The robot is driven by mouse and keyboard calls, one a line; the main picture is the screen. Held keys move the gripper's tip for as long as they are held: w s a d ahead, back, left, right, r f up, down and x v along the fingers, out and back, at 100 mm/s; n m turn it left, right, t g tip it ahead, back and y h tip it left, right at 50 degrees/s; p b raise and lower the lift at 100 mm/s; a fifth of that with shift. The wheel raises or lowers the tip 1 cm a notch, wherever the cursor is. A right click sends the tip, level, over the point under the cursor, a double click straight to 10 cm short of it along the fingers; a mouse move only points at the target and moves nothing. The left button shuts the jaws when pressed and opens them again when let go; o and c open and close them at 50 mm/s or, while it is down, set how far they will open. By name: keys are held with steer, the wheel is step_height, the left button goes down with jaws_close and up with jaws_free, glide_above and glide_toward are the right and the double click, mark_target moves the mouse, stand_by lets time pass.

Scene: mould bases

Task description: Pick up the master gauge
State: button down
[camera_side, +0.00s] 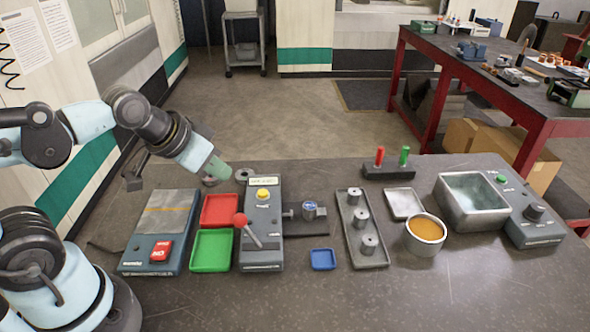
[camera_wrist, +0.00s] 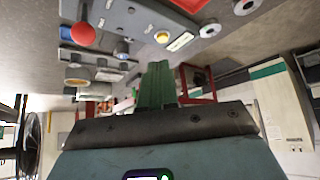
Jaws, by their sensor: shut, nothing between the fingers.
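No part is clearly labelled as the master gauge. Two grey rings lie behind the lever-operated unit: one (camera_side: 243,174) is just right of my gripper, the other (camera_side: 210,181) is just below its tip and partly hidden. Both rings show at the top of the wrist view (camera_wrist: 210,29) (camera_wrist: 246,5). A short metal cylinder with a bluish top (camera_side: 310,209) stands on the dark fixture right of the unit. My gripper (camera_side: 219,170) is above the back of the bench; its green fingers (camera_wrist: 158,85) are shut and empty.
The lever unit (camera_side: 262,190) has a red ball knob (camera_side: 240,219). Red (camera_side: 221,211) and green (camera_side: 211,251) trays lie left of it, a blue tray (camera_side: 322,260) right. A tray of several metal cylinders (camera_side: 360,253) stands further right. The bench front is clear.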

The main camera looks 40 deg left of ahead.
steer(key=c, duration=0.7)
jaws_free()
steer(key=shift+c, duration=0.2)
steer(key=m+g+y, duration=0.1)
steer(key=m+y, duration=0.8)
steer(key=m, duration=1.2)
glide_toward(310, 205)
step_height(310, 205, up, 3)
steer(key=a, duration=0.2)
steer(key=s+d+f+m, duration=0.1)
steer(key=d, duration=0.1)
steer(key=d+f+m+y, duration=0.1)
steer(key=d, duration=0.1)
steer(key=s+d+f+m+t+y, duration=0.1)
steer(key=d, duration=0.1)
steer(key=shift+s+d+f+m, duration=0.15)
steer(key=shift+s+m, duration=0.15)
steer(key=shift+s, duration=0.1)
steer(key=shift+f, duration=0.15)
steer(key=x, duration=1.1)
steer(key=shift+w+a, duration=0.3)
steer(key=shift+a, duration=0.05)
